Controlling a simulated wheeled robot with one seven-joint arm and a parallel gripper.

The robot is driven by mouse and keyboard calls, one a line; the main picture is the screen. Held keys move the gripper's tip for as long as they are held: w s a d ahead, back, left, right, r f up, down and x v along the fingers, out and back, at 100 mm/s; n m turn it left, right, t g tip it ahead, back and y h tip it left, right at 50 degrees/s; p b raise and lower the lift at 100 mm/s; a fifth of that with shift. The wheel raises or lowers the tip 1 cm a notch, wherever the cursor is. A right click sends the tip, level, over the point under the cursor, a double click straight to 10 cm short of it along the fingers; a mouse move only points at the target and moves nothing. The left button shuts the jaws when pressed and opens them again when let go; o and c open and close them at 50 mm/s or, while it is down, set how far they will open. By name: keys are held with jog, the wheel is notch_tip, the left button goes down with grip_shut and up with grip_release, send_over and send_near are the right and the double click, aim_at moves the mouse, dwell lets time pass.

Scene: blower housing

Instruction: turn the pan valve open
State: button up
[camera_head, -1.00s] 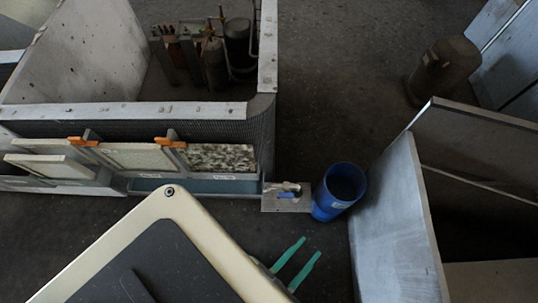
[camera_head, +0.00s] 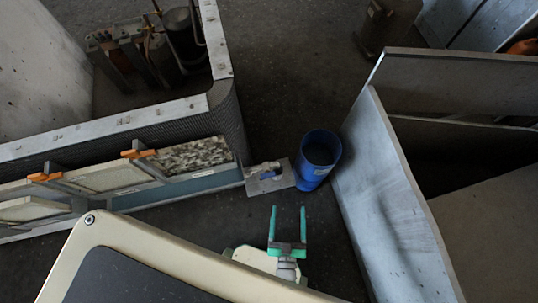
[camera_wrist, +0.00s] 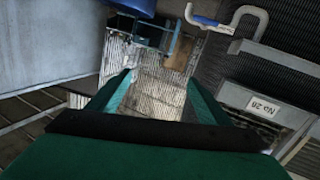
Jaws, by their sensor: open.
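The pan valve shows as a small blue handle (camera_head: 268,174) above a grey plate at the right end of the long blue-grey pan (camera_head: 180,190). In the wrist view its blue lever (camera_wrist: 205,21) lies along a pale bent pipe (camera_wrist: 247,16), at the upper right. My gripper (camera_head: 289,213) has green fingers, spread apart and empty, a short way below the valve in the head view. The fingers also show in the wrist view (camera_wrist: 158,80), with the lever beyond them and to the right. Nothing touches the valve.
A blue bucket (camera_head: 318,154) stands just right of the valve, against a tall grey panel (camera_head: 385,200). The housing wall (camera_head: 120,122) and filter panels (camera_head: 195,155) with orange clips lie left. Dark floor is clear below the plate.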

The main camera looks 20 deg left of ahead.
jog(key=w+a+f+n+y, duration=0.1)
jog(key=w+a+f+y, duration=0.25)
jog(key=f, duration=0.55)
jog(key=n+g+y, duration=0.1)
jog(key=g+y, duration=0.1)
send_near(268, 175)
jog(key=x, duration=0.8)
jog(key=c, duration=1)
